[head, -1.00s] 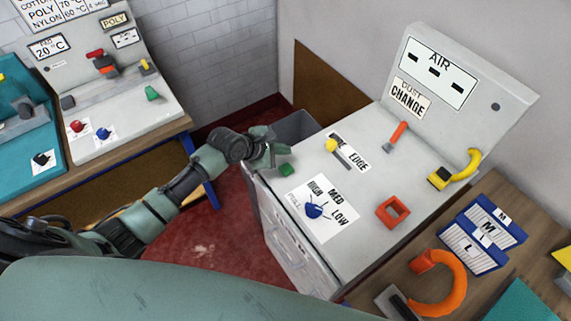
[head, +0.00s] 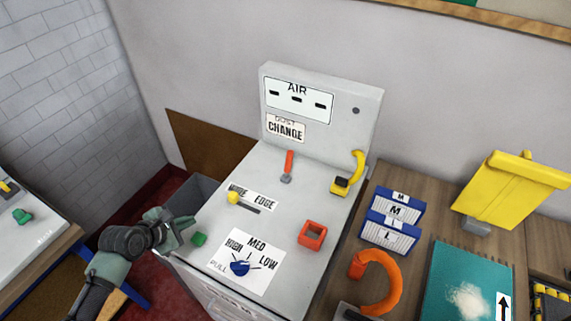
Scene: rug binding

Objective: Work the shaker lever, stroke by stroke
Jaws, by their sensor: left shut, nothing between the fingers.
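The cabinet (head: 215,270) has a light grey sloping top. An orange-handled lever (head: 289,162) on a small grey base stands near the back of the top, below the "DUST CHANGE" label (head: 285,128). A yellow curved handle (head: 355,170) on a yellow and black base is at the back right. No label names either one as the shaker lever. My left gripper (head: 182,231) is shut and empty at the cabinet's left edge, close beside a green button (head: 199,239). I cannot tell whether it touches the button. My right gripper is out of view.
The top also carries a yellow slider knob (head: 234,197), a blue dial (head: 240,267) and a red square frame (head: 312,235). A grey bin (head: 200,191) stands behind left. The right bench holds blue boxes (head: 392,216), an orange hook-shaped piece (head: 380,285) and a yellow plate (head: 508,190).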

